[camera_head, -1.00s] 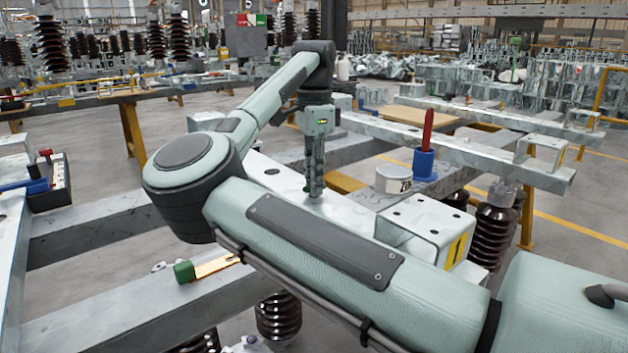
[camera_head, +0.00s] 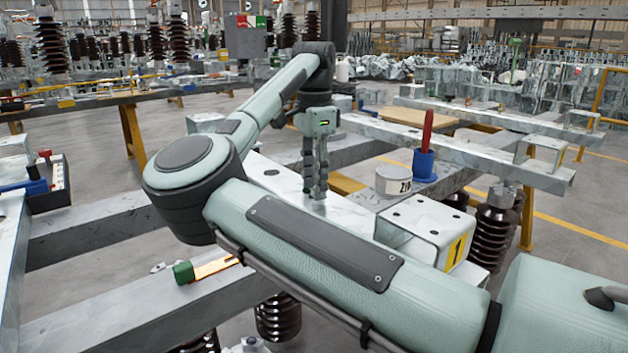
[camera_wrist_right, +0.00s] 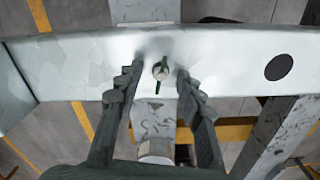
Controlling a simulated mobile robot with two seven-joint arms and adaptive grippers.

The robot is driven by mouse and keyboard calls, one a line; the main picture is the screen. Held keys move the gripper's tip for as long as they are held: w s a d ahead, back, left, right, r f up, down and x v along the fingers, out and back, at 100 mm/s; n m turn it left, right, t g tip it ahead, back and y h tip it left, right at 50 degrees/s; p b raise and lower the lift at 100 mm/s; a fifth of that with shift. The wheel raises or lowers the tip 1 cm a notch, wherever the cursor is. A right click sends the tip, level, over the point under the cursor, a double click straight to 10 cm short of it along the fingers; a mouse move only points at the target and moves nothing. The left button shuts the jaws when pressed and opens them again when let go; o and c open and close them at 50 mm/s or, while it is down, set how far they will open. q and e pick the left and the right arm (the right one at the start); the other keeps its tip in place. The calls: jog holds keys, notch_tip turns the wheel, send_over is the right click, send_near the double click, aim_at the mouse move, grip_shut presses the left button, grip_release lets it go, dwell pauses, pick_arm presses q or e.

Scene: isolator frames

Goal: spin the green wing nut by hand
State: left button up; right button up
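The green wing nut (camera_wrist_right: 161,70) sits on a stud in the face of a galvanized steel beam (camera_wrist_right: 85,68), its wings running roughly up and down in the right wrist view. My right gripper (camera_wrist_right: 156,77) is open, with one dark finger on each side of the nut and a gap on both sides. In the head view my right gripper (camera_head: 314,192) points straight down at the beam (camera_head: 350,212), and the nut cannot be made out there. My left gripper is not in view.
A labelled can (camera_head: 394,181) and a blue holder (camera_head: 424,165) with a red-handled tool (camera_head: 427,130) stand right of the gripper. A steel bracket (camera_head: 415,220) is nearer. A green-handled brush (camera_head: 184,272) lies on the front beam. The beam has a dark hole (camera_wrist_right: 279,67).

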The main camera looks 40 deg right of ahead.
jog(key=shift+r, duration=0.15)
notch_tip(320, 180, up, 12)
dwell(0.5)
